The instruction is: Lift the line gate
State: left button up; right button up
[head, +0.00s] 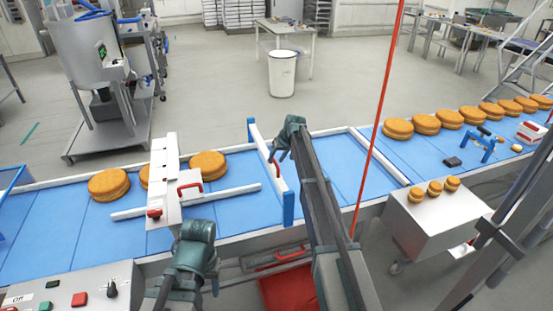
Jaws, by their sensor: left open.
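The line gate (264,158) is a white bar with a blue post at each end, set across the blue conveyor belt (325,160). My right arm reaches in from the bottom, and its green gripper (283,147) is just right of the gate's bar, towards its far end. I cannot tell whether it touches the bar or how its fingers stand. My left gripper (197,232) is open over the belt's near edge, left of the gate and just below a white machine with a red handle (190,190).
Filled rounds (208,165) lie on the belt left of the gate, and several more (424,124) at the right. A red cord (378,110) hangs right of my right arm. A control box (75,290) is at bottom left. A steel cart (432,222) holds three small rounds.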

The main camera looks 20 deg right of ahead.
jog(key=shift+s+r, duration=0.1)
jog(key=p+v, duration=1.2)
jog(key=v, duration=0.1)
jog(key=shift+s+r, duration=0.2)
jog(key=shift+r, duration=0.1)
jog(key=shift+d, duration=0.1)
